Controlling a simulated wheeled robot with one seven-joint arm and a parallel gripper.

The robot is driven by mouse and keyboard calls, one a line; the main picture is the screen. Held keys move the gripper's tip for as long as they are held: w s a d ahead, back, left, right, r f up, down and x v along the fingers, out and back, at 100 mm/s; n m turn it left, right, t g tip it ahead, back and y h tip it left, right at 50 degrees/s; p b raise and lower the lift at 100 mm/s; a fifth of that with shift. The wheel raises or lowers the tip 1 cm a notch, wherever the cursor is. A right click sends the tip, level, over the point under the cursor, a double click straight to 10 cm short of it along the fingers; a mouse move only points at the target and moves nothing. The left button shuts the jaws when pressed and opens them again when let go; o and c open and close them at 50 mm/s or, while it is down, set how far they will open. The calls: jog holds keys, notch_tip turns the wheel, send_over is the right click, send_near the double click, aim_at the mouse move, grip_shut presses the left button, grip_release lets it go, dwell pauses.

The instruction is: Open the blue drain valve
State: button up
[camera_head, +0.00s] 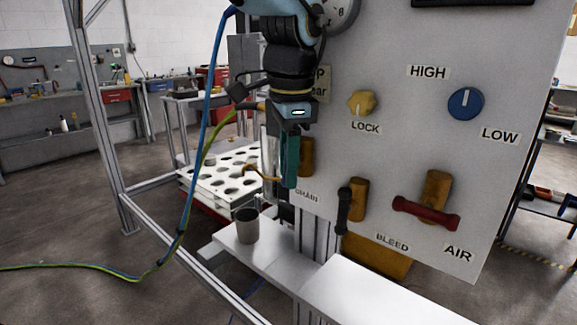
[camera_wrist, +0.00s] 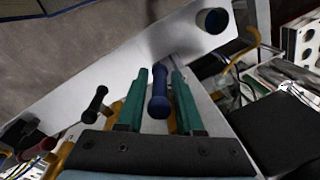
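The blue drain valve handle (camera_wrist: 159,92) is a dark blue bar with rounded ends. In the wrist view it lies between the two teal fingers of my gripper (camera_wrist: 160,74), with a visible gap on each side. How deep it sits between the fingers I cannot tell. In the head view my gripper (camera_head: 289,172) points down in front of the DRAIN label, and its fingers hide the blue handle. The valve's brass body (camera_head: 306,157) shows just to the right of the fingers.
To the right on the grey panel (camera_head: 400,60) are the black BLEED handle (camera_head: 343,211), red AIR handle (camera_head: 427,212), yellow LOCK knob (camera_head: 362,103) and blue HIGH/LOW knob (camera_head: 466,104). Below, a grey cup (camera_head: 246,226) stands on a white shelf (camera_head: 275,262). A hose hangs left.

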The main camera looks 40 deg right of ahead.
grip_shut()
jog(key=shift+r+p, duration=0.1)
jog(key=shift+p, duration=0.2)
jog(key=shift+g+p, duration=0.35)
jog(key=shift+g, duration=0.05)
jog(key=shift+s+g, duration=0.1)
jog(key=shift+g, duration=0.2)
jog(key=shift+o, duration=1.5)
grip_release()
